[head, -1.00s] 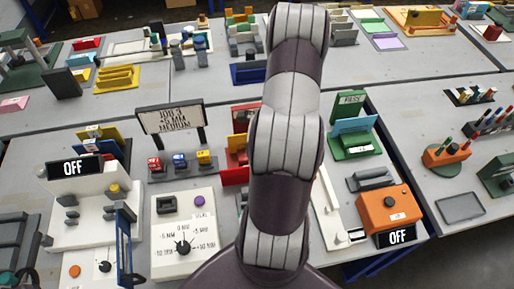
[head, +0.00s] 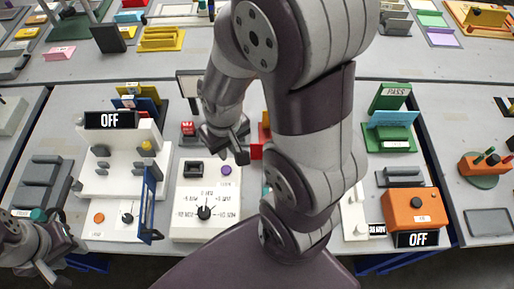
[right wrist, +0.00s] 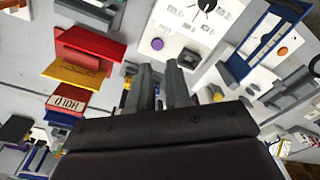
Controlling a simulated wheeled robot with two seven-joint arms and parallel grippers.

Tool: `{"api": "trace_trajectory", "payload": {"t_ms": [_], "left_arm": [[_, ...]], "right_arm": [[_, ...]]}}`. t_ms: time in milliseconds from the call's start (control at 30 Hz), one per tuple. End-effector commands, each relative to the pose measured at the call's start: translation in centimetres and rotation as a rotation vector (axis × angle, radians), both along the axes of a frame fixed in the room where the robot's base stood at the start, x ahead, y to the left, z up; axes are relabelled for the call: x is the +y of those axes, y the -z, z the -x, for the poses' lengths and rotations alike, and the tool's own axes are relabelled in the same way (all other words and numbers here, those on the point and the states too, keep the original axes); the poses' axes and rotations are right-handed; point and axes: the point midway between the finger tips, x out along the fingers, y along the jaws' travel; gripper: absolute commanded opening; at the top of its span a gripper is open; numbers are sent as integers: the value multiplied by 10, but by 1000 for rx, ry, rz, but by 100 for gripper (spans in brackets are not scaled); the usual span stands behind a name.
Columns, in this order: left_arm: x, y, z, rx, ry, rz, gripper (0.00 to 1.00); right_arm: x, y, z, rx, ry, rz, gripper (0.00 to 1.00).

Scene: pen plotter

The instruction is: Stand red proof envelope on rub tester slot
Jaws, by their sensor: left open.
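A red HOLD rack (right wrist: 68,102) shows at the left of the right wrist view, with a red panel or envelope (right wrist: 92,44) standing above a yellow one. In the head view only a small red part (head: 257,151) shows beside my right arm. My right gripper (head: 238,150) is above the table, left of that red part; its two fingers also show in the right wrist view (right wrist: 165,78), apart with nothing held between them. My left gripper (head: 60,262) is open and empty at the lower left. An orange box with an OFF sign (head: 415,205) has a grey slotted block (head: 404,177) behind it; I cannot tell if this is the rub tester.
A white machine with an OFF sign (head: 110,150) and a blue frame (head: 148,203) stands at the left. A white dial panel (head: 204,212) lies below my right gripper. A green PASS rack (head: 390,130) holds a light blue card. My right arm hides the table's middle.

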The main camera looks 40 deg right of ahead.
Motion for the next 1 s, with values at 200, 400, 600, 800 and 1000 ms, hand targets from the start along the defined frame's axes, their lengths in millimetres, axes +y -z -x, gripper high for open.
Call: {"api": "trace_trajectory", "payload": {"t_ms": [200,400,600,800,1000], "left_arm": [[0,23,0,1,0,0,43],[0,21,0,0,0,0,43],[0,23,0,0,0,0,43],[0,29,0,0,0,0,43],[0,31,0,0,0,0,43]], "right_arm": [[-134,90,-8,162,-196,27,18],[-175,101,-27,182,-786,81,18],[-176,122,-24,192,-945,77,18],[-180,165,-22,189,-943,80,18],[-183,191,-18,190,-941,78,18]]}}
